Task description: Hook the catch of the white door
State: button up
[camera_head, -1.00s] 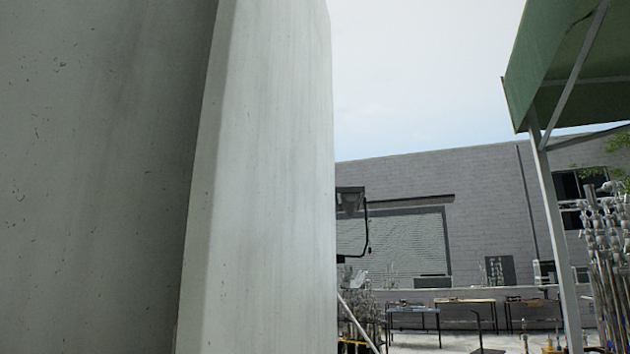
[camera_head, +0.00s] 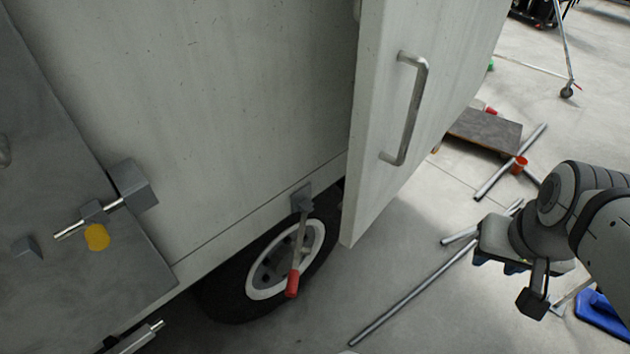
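The white door (camera_head: 440,75) stands swung out from the truck's side, with a grey metal bar handle (camera_head: 417,110) on its face. A lever with a red grip (camera_head: 292,284) hangs down from a bracket on the truck's lower side, in front of the wheel; it looks like the catch and is apart from the door. My gripper (camera_head: 512,266) is at the right, beyond the door's right side, touching neither door nor lever. Its fingers are seen too poorly to tell their opening.
A grey panel at left carries a sliding bolt (camera_head: 72,229) with a yellow tab (camera_head: 97,237). Metal pipes (camera_head: 412,292), an orange cup (camera_head: 519,165) and a dark board (camera_head: 484,132) lie on the floor at right.

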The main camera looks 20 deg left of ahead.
aim_at(293, 274)
jog(key=u, duration=1.45)
